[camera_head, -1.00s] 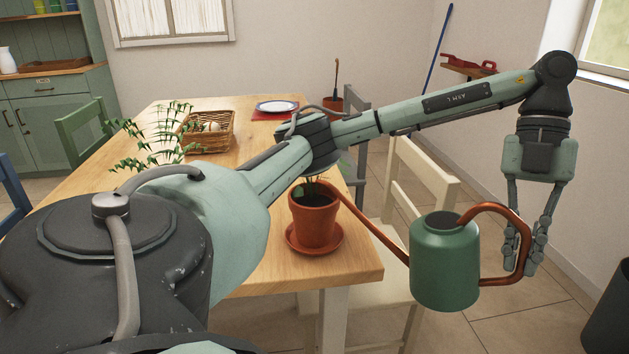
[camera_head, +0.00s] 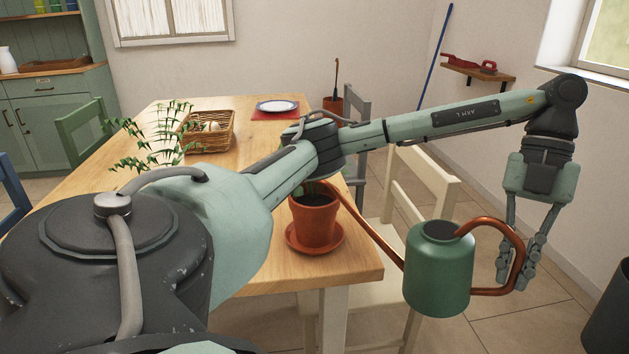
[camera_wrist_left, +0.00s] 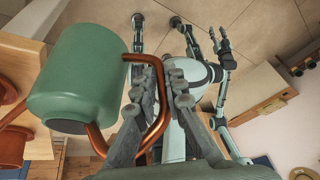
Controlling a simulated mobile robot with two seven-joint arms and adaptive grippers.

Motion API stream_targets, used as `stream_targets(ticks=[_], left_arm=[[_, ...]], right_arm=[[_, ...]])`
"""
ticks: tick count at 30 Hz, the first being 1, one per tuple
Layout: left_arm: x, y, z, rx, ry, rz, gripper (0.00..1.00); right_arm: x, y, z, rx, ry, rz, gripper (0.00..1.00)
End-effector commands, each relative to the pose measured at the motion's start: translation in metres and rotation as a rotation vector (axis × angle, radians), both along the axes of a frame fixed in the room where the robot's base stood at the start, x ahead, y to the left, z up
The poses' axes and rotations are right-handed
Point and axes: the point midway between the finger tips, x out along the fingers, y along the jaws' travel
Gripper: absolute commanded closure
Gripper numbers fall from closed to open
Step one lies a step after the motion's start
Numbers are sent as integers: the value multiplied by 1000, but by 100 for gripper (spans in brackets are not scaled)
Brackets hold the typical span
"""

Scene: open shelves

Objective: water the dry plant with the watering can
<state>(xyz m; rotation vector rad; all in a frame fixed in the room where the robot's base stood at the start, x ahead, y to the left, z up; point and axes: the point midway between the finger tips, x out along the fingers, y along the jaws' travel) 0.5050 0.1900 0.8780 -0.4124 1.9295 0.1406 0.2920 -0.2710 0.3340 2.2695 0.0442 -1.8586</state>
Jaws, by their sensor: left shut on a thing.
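My left gripper (camera_head: 511,277) is shut on the copper handle of the green watering can (camera_head: 438,270) and holds it in the air beyond the table's right edge. The can is near upright, its long copper spout pointing up and left over the pot. The can and handle also show in the left wrist view (camera_wrist_left: 78,75). A terracotta pot (camera_head: 315,222) with dark soil stands on a saucer near the table corner. My left arm hides most of its plant and the spout tip; no water shows. My right gripper (camera_wrist_left: 219,43) is small in the left wrist view, its jaws unclear.
The wooden table (camera_head: 270,265) also bears a leafy green plant (camera_head: 155,140), a wicker basket (camera_head: 207,130) and a plate (camera_head: 277,106). A cream chair (camera_head: 425,165) stands close behind the can. A dark bin (camera_head: 608,318) is at the right.

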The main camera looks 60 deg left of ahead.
Motion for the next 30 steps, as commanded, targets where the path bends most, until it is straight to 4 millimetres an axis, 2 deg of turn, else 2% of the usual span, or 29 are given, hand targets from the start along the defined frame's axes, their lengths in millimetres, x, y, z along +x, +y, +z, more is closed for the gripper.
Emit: stream_targets(ticks=[19, 30], left_arm=[[1, 0, 45, -2, -4, 1, 100], [0, 0, 51, -1, -2, 1, 100]], right_arm=[[-2, -8, 1, -13, 4, 6, 60], [0, -8, 2, -14, 1, 5, 60]])
